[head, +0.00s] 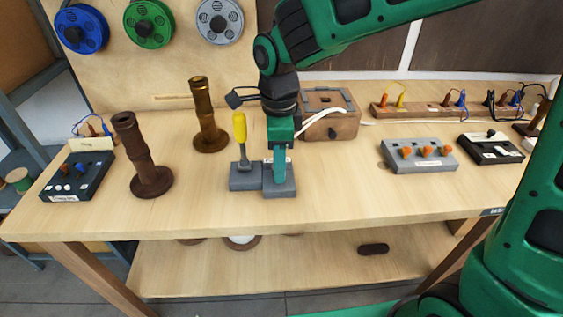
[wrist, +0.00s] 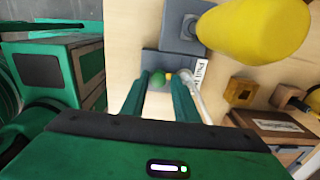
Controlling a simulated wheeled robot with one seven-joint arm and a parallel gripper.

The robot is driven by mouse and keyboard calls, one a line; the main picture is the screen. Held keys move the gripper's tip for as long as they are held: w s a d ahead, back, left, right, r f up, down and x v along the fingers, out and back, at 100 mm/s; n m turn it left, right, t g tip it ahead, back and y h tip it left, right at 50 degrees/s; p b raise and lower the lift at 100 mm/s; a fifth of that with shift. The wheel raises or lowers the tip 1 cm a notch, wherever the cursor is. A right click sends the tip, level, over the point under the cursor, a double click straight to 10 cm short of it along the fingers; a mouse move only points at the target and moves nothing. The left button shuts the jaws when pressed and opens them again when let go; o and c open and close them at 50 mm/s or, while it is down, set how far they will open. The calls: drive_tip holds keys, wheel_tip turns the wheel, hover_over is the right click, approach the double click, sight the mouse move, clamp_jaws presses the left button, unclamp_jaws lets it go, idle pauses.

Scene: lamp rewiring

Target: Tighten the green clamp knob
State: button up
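My gripper (head: 279,172) points down over the grey block (head: 281,190) at the middle of the bench. In the wrist view its fingers (wrist: 165,84) stand apart, with pale wood showing between them. A small green round thing (wrist: 158,77) shows between the fingertips, with a small yellow spot beside it. I cannot tell whether it is the green clamp knob or whether a finger touches it. I make out no other green knob in the head view; the fingers hide part of the block.
Two brown posts (head: 145,160) (head: 206,120) stand further left. A wooden box (head: 330,112) is behind right. A grey panel with orange knobs (head: 418,156) lies right; bare bench lies between.

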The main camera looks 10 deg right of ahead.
drive_tip(key=shift+r, duration=0.1)
wheel_tip(320, 180, up, 11)
drive_tip(key=shift+f, duration=0.2)
drive_tip(key=shift+d, duration=0.15)
idle(0.3)
drive_tip(key=s+d+f+n, duration=0.1)
drive_tip(key=s+d+n, duration=0.15)
drive_tip(key=d, duration=0.85)
drive_tip(key=s+d+f+n, duration=0.2)
drive_tip(key=d+n, duration=0.1)
drive_tip(key=d, duration=0.8)
drive_tip(key=s+d+f+n, duration=0.3)
drive_tip(key=s+d, duration=0.3)
drive_tip(key=s, duration=0.1)
drive_tip(key=s+d+f+n, duration=0.3)
drive_tip(key=s+d, duration=0.4)
drive_tip(key=s, duration=0.1)
drive_tip(key=shift+s+d+n, duration=0.2)
drive_tip(key=shift+d+n, duration=0.1)
drive_tip(key=shift+n, duration=0.05)
drive_tip(key=shift+f, duration=0.1)
